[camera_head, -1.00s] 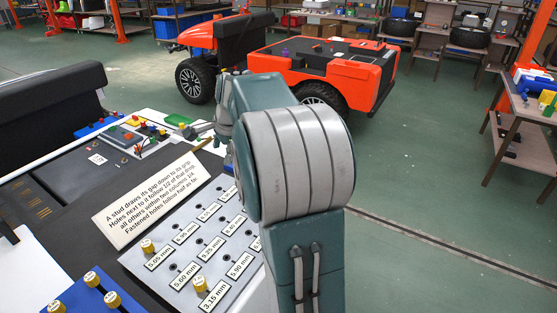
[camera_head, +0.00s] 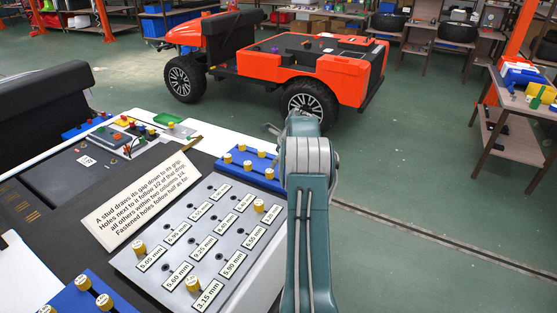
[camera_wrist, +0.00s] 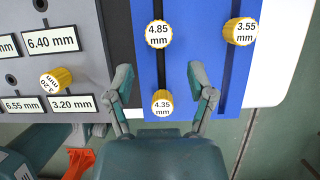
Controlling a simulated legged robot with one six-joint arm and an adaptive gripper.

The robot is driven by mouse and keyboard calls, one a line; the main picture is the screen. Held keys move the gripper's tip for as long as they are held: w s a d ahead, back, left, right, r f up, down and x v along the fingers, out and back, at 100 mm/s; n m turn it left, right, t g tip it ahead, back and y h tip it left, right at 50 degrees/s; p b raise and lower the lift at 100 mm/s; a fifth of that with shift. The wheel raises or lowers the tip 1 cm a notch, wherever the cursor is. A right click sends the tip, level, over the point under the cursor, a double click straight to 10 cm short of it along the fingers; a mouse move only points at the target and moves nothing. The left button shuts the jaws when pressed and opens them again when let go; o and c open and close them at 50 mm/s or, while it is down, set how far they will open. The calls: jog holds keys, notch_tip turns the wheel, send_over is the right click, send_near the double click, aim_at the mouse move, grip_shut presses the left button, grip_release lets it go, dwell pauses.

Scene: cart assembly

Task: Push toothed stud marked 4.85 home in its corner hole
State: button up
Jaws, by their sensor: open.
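The toothed stud marked 4.85 (camera_wrist: 158,34) is a yellow knob with a white cap in a dark slot of the blue rack (camera_wrist: 206,22). The stud marked 4.35 (camera_wrist: 163,102) is in the same slot, closer to my gripper. My gripper (camera_wrist: 160,78) is open and empty above the rack, with its fingers on either side of that slot. The 4.85 stud lies beyond the fingertips. The grey plate (camera_head: 150,262) has labelled holes. Yellow studs stand at its left, front and right corners; its far corner shows no stud.
The stud marked 3.55 (camera_wrist: 239,31) is in another rack slot. The stud marked 3.20 (camera_wrist: 57,80) stands in the plate beside the rack. A second blue rack (camera_head: 70,300) with yellow studs is at front left. A printed sign (camera_head: 140,207) lies beside the plate.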

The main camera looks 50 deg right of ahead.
aim_at(272, 171)
jog(key=x, duration=0.7)
grip_shut()
jog(key=shift+r, duration=0.1)
jog(key=shift+r, duration=2.05)
jog(key=shift+a, duration=0.1)
jog(key=w+a+r, duration=0.1)
jog(key=w+a, duration=0.5)
jog(key=a, duration=0.3)
jog(key=w+a+r, duration=0.2)
jog(key=w+a, duration=0.4)
jog(key=a, duration=0.3)
jog(key=shift+a, duration=0.2)
jog(key=shift+w+f, duration=0.1)
jog(key=shift+w, duration=0.05)
